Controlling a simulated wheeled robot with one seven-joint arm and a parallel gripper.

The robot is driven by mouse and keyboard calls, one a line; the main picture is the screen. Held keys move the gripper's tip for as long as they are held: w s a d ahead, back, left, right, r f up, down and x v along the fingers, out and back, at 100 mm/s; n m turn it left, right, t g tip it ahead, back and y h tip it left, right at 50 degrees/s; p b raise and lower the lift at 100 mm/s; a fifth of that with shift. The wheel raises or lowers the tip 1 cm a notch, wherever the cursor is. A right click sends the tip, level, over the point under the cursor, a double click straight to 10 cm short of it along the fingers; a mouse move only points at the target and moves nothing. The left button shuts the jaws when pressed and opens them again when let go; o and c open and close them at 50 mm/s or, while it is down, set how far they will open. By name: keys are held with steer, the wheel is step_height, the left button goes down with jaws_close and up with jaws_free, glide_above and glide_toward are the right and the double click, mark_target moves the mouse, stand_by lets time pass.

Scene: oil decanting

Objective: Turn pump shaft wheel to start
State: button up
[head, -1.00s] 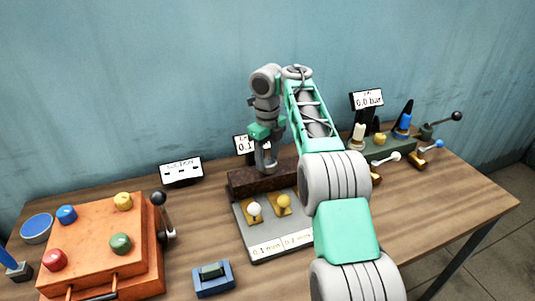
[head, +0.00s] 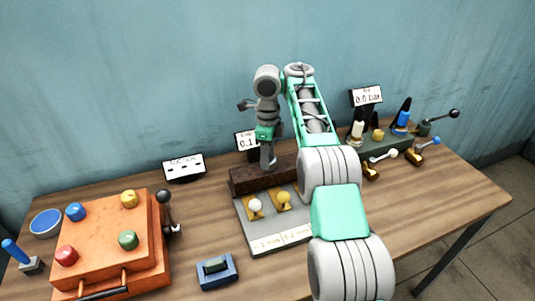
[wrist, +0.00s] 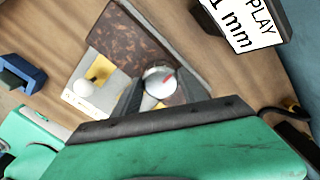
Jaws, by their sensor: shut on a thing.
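A round pale-grey wheel (wrist: 160,82) with a red mark on its top shows in the wrist view, which I take to be the pump shaft wheel. My gripper (wrist: 159,90) points down with its two dark fingers on either side of the wheel, shut on it. In the head view my gripper (head: 268,164) reaches down at the dark brown block (head: 246,180) behind the grey plate. The wheel is hidden there by the gripper.
A display (head: 246,141) stands just behind the block. An orange box (head: 105,240) is at left, a blue switch (head: 216,270) in front, and a valve bench (head: 385,146) at right.

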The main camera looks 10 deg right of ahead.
steer(key=o, duration=1.4)
step_height(320, 180, up, 8)
steer(key=p, duration=0.7)
steer(key=shift+f, duration=0.1)
